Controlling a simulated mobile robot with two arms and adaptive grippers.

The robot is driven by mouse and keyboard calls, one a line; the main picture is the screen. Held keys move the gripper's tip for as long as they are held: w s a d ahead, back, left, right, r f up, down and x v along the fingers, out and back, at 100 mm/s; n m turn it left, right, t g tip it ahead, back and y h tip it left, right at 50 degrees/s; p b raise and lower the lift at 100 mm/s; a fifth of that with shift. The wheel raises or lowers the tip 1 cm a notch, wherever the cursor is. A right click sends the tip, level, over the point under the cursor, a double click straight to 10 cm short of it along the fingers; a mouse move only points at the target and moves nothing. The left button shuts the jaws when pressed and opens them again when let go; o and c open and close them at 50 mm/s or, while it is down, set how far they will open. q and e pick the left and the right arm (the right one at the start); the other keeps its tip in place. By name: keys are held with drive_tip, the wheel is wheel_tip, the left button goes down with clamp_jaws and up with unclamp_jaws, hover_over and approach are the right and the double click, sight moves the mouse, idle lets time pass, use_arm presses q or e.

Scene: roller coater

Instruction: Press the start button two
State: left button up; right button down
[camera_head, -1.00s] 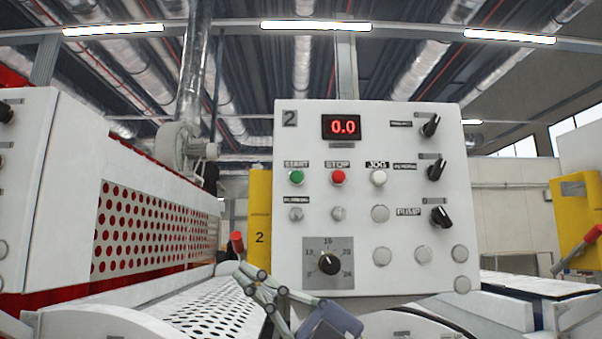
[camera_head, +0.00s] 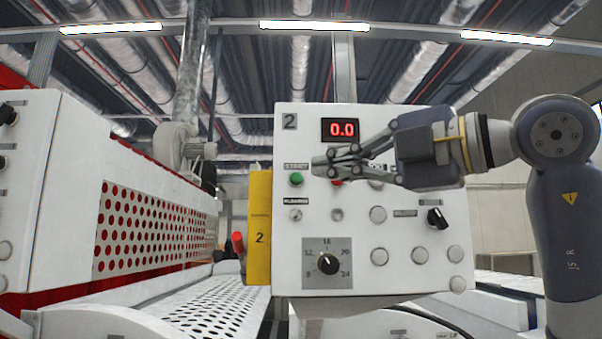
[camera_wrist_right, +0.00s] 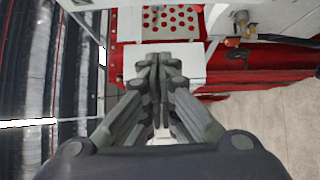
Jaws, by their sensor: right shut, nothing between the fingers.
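The white control panel marked 2 (camera_head: 360,220) stands in the middle of the head view. Its green start button (camera_head: 296,180) is at the upper left of the panel, under a label. My right gripper (camera_head: 318,166) is shut and empty, with its fingertips pointing left, just up and to the right of the green button in the picture. Whether the tips touch the panel cannot be told. The gripper partly covers the red stop button (camera_head: 337,182) and hides most of the jog button. In the right wrist view the closed fingers (camera_wrist_right: 160,62) show. My left gripper is not in view.
A red display (camera_head: 342,129) reads 0.0 above the buttons. A dark knob (camera_head: 328,264) and several grey buttons sit lower on the panel. A yellow post (camera_head: 258,228) marked 2 stands at the panel's left edge. A perforated white machine (camera_head: 150,228) fills the left.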

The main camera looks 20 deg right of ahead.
sight(301, 174)
drive_tip(key=d, duration=0.1)
drive_tip(key=s+d+r+m+t+h, duration=0.1)
drive_tip(key=shift+d+r+h, duration=0.15)
drive_tip(key=shift+d+h, duration=0.15)
drive_tip(key=shift+w+d+p+x, duration=0.25)
drive_tip(key=shift+d+p+x, duration=0.2)
drive_tip(key=shift+p+x, duration=1.25)
drive_tip(key=shift+w+d+p+x, duration=0.35)
drive_tip(key=shift+p+x, duration=0.5)
drive_tip(key=shift+x, duration=1.65)
drive_tip(key=shift+w+d+p+x, duration=0.1)
drive_tip(key=shift+d+p+x, duration=0.4)
drive_tip(key=shift+p+x, duration=1.25)
drive_tip(key=shift+w+a+b, duration=0.25)
drive_tip(key=shift+w+b, duration=0.15)
drive_tip(key=shift+b, duration=0.1)
drive_tip(key=shift+a, duration=0.1)
